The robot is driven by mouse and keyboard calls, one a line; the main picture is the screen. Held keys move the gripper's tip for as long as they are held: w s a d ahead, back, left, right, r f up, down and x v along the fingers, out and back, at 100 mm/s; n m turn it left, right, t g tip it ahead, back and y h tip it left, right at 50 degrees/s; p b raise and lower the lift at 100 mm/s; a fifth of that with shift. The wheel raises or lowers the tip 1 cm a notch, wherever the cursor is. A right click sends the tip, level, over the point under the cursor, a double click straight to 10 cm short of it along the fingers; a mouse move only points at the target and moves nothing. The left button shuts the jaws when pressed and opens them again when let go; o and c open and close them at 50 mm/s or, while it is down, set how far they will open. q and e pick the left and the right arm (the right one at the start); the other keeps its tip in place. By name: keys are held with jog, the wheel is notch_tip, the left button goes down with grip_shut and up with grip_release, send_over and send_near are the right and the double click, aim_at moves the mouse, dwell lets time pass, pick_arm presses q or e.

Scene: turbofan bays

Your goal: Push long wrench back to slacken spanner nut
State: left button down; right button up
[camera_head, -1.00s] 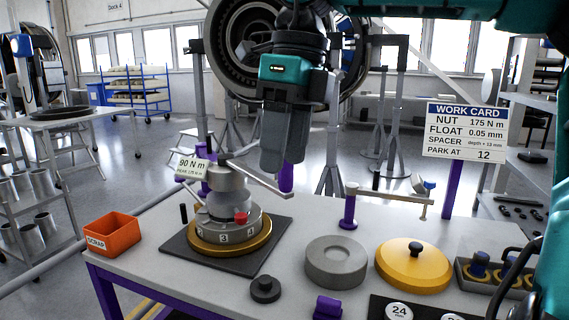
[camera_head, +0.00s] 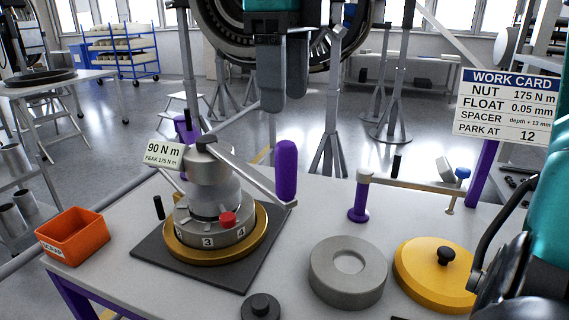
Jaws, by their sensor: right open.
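The long wrench (camera_head: 244,175) is a grey bar that runs from the top of the nut stack out to the right. An upright purple handle (camera_head: 286,170) stands at its outer end. The spanner nut is not clearly distinguishable in the grey stack (camera_head: 212,190), which sits on a yellow ring (camera_head: 180,252) and dark mat. A tag (camera_head: 164,154) reads 90 N m, peak 175. My right gripper (camera_head: 284,103) is open and empty, fingers pointing down, above the handle in the picture and apart from it.
An orange scrap bin (camera_head: 72,237) stands at the left of the bench. A grey ring (camera_head: 347,272), a yellow lid (camera_head: 425,275) and a purple post with a crossbar (camera_head: 358,199) stand to the right. The work card (camera_head: 507,105) gives NUT 175 N m.

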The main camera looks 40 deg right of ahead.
aim_at(286, 174)
notch_tip(286, 174, down, 13)
jog(key=shift+r+b, duration=0.1)
jog(key=shift+b, duration=0.45)
grip_shut()
dwell(0.4)
